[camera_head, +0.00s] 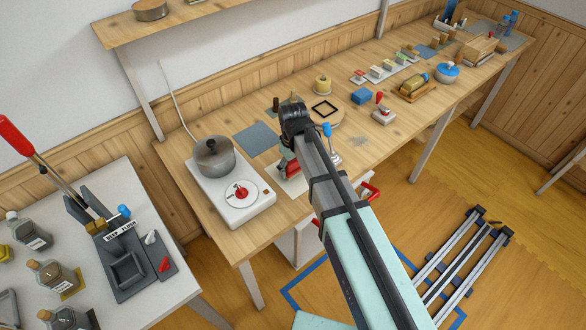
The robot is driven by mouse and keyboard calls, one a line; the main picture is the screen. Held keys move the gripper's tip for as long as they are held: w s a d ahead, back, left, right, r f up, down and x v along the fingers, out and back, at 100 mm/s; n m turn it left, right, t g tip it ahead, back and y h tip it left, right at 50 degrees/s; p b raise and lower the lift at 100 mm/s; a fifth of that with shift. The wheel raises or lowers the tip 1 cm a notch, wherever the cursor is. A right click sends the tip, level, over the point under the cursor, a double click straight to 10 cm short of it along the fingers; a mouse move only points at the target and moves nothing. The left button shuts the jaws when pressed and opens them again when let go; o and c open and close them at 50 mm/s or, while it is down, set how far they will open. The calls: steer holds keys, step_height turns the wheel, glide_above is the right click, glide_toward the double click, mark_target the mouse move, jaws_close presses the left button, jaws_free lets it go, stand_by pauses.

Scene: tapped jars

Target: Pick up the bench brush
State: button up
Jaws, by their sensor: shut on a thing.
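My arm reaches up from the bottom right over the long wooden bench. Its dark end (294,118) is above the bench, and my gripper is mostly hidden by the arm. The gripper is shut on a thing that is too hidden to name. I cannot make out the bench brush clearly anywhere in view. A grey patch of dust or crumbs (358,141) lies on the bench to the right of the arm's end.
A hotplate (232,203) with a pot (214,158) stands left of the arm. A red object (289,168) and a blue-topped tool (327,130) are close beside the arm. Bottles stand on the left table.

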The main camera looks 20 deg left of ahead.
mark_target(293, 161)
step_height(293, 161, up, 19)
steer(key=b, duration=0.3)
steer(key=shift+f, duration=0.1)
steer(key=shift+o, duration=1)
steer(key=shift+c, duration=0.2)
steer(key=d+f+m, duration=0.3)
steer(key=d+f, duration=0.1)
steer(key=d, duration=0.8)
steer(key=w+d+f+m, duration=0.1)
steer(key=d+f+m, duration=0.3)
steer(key=d, duration=0.8)
steer(key=w+d+f+m, duration=0.1)
steer(key=d+f+m, duration=0.2)
steer(key=d, duration=0.9)
steer(key=shift+f+m, duration=0.4)
steer(key=shift+m, duration=0.1)
